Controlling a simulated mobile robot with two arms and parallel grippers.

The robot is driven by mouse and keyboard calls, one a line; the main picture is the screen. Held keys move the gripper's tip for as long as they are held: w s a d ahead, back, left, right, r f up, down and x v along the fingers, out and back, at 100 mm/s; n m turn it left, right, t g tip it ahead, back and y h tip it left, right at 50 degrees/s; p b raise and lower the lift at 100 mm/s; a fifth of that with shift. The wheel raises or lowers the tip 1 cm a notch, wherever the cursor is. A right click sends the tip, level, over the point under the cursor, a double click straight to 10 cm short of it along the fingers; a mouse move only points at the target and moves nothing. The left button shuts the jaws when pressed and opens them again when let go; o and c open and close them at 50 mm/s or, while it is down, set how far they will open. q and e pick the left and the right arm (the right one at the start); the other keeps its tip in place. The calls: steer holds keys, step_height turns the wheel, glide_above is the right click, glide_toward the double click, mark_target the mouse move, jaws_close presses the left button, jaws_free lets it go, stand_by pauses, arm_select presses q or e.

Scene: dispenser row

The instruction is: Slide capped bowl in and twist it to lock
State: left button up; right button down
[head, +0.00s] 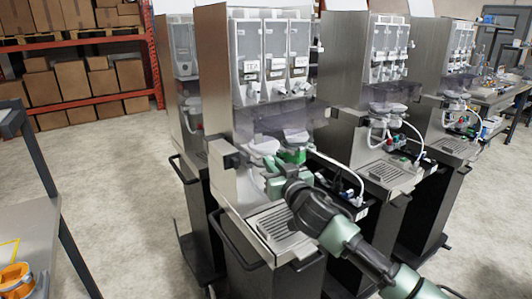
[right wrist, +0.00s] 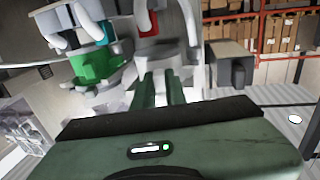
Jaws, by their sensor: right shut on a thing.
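The dispenser (head: 272,62) stands in the middle of the head view, with several clear canisters above a smoky see-through cover. My right gripper (head: 275,183) is below that cover, at the left side of the outlets. Its green fingers (right wrist: 162,88) are close together in the right wrist view, shut on a pale grey-white part that I take to be the capped bowl (right wrist: 167,55). The bowl is partly hidden by the fingers, and I cannot tell whether it is seated or locked. A green part (head: 294,156) sits just right of it; it also shows in the right wrist view (right wrist: 96,66). My left gripper is not in view.
A slatted drip tray (head: 272,228) lies below my right gripper. Similar dispensers (head: 387,80) stand close on the right, and another is behind on the left. A table (head: 35,232) with an orange item is at the left edge. Open floor (head: 120,170) lies between.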

steer(key=shift+s+a+f, duration=0.15)
steer(key=shift+a, duration=0.25)
steer(key=shift+s+a+f+m+t+h+b, duration=0.15)
steer(key=shift+a+m+t+h+b, duration=0.2)
steer(key=shift+h+b, duration=0.3)
steer(key=shift+s+a+f+m+t+h+b, duration=0.15)
steer(key=shift+m+h+b, duration=0.35)
steer(key=shift+b, duration=0.25)
steer(key=shift+r, duration=0.1)
steer(key=shift+w, duration=0.1)
steer(key=shift+a+m+t+h+b, duration=0.2)
steer(key=shift+m+h+b, duration=0.3)
steer(key=shift+h+b, duration=0.35)
steer(key=shift+a+m+t+h+b, duration=0.1)
steer(key=shift+a+m+h+b, duration=0.1)
steer(key=shift+m+h+b, duration=0.4)
